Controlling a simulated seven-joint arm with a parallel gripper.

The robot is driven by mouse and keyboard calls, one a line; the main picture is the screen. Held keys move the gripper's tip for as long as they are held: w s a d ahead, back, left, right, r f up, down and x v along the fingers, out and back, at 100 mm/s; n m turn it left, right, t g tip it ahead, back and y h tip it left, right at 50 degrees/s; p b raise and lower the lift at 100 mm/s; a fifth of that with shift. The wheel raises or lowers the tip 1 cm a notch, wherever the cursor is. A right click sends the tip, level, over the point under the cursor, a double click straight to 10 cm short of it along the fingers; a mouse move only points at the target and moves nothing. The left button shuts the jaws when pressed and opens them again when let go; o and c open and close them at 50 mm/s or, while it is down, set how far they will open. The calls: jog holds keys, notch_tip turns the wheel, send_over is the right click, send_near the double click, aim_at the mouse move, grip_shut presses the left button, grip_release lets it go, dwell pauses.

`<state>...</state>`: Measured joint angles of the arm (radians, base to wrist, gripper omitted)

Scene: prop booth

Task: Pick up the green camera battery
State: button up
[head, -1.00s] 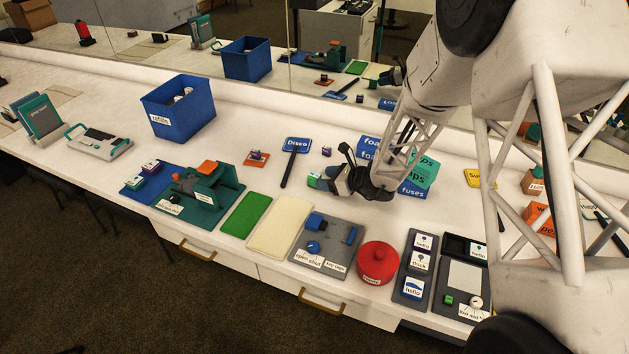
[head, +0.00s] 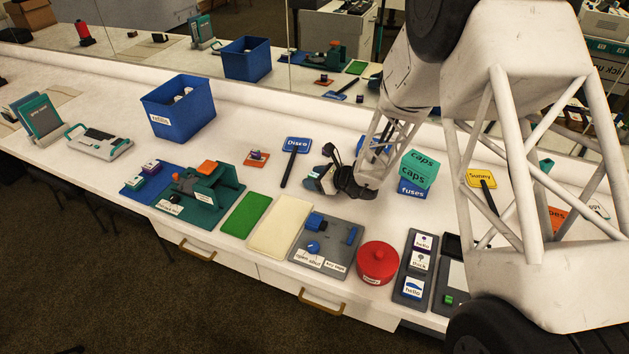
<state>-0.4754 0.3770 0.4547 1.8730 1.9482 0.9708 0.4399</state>
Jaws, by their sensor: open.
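My gripper (head: 316,184) is open and low over the white counter, right of the Disco sign. In the head view it faces left, and its dark fingers are small and partly hidden by its own body. A small green patch shows at the fingertips, where the green battery is mostly hidden; I cannot tell whether the fingers touch it.
Teal caps boxes (head: 418,172) stand on a blue fuses box (head: 412,190) right of my gripper. The Disco paddle (head: 297,145) lies to its left. A grey panel (head: 338,240) and red canister (head: 377,262) stand in front. A mirror runs along the back.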

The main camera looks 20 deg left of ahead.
aim_at(314, 175)
jog(key=c, duration=1)
jog(key=shift+r, duration=0.1)
jog(key=shift+r, duration=4.9)
